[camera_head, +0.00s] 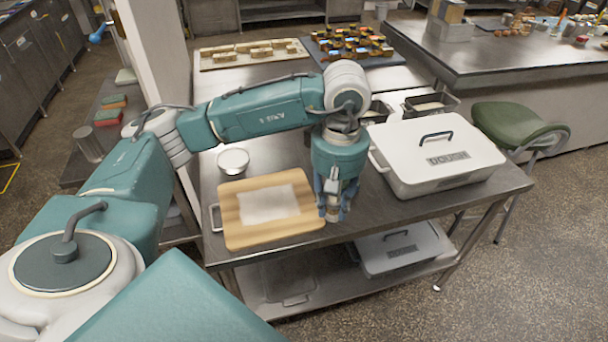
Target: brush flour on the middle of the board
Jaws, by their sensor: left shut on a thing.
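The wooden board (240,232) lies on the steel table and has a pale whitish rectangular patch (268,204) in its middle. My left gripper (334,210) points down at the board's right edge, to the right of the patch. It is shut on a small pale thing, probably the brush, mostly hidden between the fingers. Whether its lower end touches the board or table I cannot tell. A small round bowl (233,160) with white contents, which look like flour, stands behind the board. My right gripper is out of view.
A large white lidded box marked DOUGH (470,172) stands right of my left gripper on the steel table (365,215). Dark tins (431,104) stand behind it. Trays of baked goods (225,60) and coloured pieces (350,47) lie farther back. A green stool (510,123) stands right.

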